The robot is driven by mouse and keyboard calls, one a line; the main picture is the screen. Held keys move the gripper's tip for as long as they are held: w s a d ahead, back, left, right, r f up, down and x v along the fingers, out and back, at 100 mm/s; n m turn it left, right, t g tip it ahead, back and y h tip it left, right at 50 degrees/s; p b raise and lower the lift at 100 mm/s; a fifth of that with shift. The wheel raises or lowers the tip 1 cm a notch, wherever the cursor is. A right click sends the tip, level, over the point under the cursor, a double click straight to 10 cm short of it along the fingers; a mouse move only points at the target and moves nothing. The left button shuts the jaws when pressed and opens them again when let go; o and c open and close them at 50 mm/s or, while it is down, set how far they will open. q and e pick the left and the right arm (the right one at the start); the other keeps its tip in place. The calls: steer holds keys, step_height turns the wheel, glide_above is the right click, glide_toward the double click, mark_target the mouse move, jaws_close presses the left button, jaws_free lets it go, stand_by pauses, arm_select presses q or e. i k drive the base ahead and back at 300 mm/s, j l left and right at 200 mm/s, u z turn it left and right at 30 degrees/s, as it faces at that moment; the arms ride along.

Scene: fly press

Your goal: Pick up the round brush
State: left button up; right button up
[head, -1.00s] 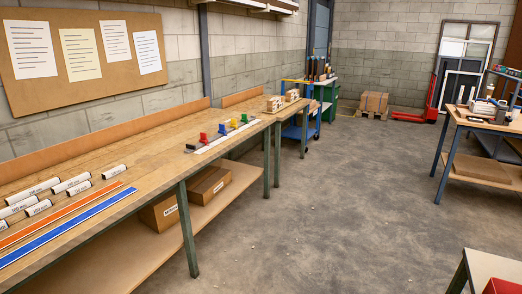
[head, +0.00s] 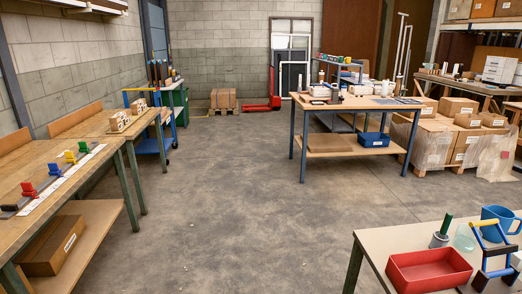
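I cannot make out a round brush for certain. A small upright item with a dark green top and a grey lower part (head: 440,233) stands on the pale table (head: 385,245) at the lower right of the head view, behind a red tray (head: 430,270). It is too small to tell whether it is the brush. Neither of my grippers is in view.
A blue jug (head: 500,222), a clear vessel (head: 465,237) and a blue-and-yellow frame (head: 490,250) share the pale table. A long workbench (head: 60,165) runs along the left. A wooden table (head: 365,102) stands mid-back. The floor (head: 240,190) between is clear.

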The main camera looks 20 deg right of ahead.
mark_target(442, 234)
steer(key=i+z, duration=0.2)
steer(key=z, duration=0.3)
steer(key=i+j+z, duration=0.1)
steer(key=z, duration=0.35)
steer(key=i+j+z, duration=0.2)
steer(key=z, duration=0.3)
steer(key=i+j+z, duration=0.1)
steer(key=z, duration=0.4)
steer(key=j+z, duration=0.45)
steer(key=i+l, duration=0.1)
